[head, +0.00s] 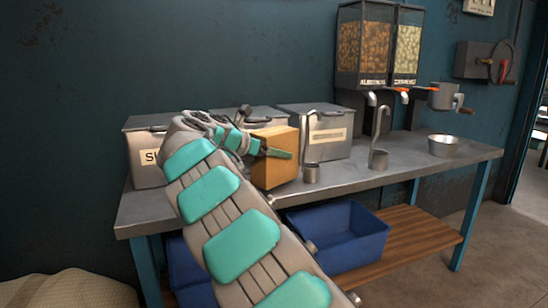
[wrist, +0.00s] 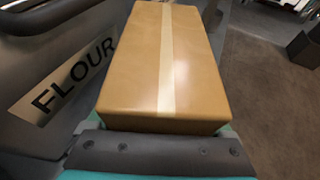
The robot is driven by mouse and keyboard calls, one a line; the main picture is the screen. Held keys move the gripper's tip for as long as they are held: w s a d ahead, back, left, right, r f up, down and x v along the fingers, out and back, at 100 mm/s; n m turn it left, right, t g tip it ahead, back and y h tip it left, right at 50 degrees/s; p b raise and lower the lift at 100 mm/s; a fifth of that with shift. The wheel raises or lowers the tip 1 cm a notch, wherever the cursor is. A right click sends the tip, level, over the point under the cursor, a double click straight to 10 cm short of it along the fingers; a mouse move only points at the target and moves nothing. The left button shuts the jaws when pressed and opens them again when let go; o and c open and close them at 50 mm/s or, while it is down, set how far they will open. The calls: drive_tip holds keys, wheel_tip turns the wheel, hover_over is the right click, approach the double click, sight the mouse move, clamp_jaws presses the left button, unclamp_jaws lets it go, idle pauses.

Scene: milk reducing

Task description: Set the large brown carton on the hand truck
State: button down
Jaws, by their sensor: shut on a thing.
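The large brown carton (head: 275,163) is held at my gripper (head: 268,153), above or at the left part of the metal table in the head view. In the wrist view the carton (wrist: 150,70) fills the middle, with a pale tape strip along its top. My gripper (wrist: 165,135) is shut on the carton. I cannot tell whether the carton's base touches the table. The hand truck is not recognisable in either view.
The metal table (head: 400,155) carries lidded metal bins (head: 325,140), two ladles (head: 311,172) and a metal bowl (head: 443,146). A flour bin (wrist: 60,80) is close left of the carton. Dispensers (head: 365,45) stand behind. Blue crates (head: 345,238) sit below. Floor is open at right.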

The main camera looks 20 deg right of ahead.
drive_tip(key=shift+f, duration=0.45)
drive_tip(key=shift+r, duration=0.1)
unclamp_jaws()
drive_tip(key=shift+a, duration=0.1)
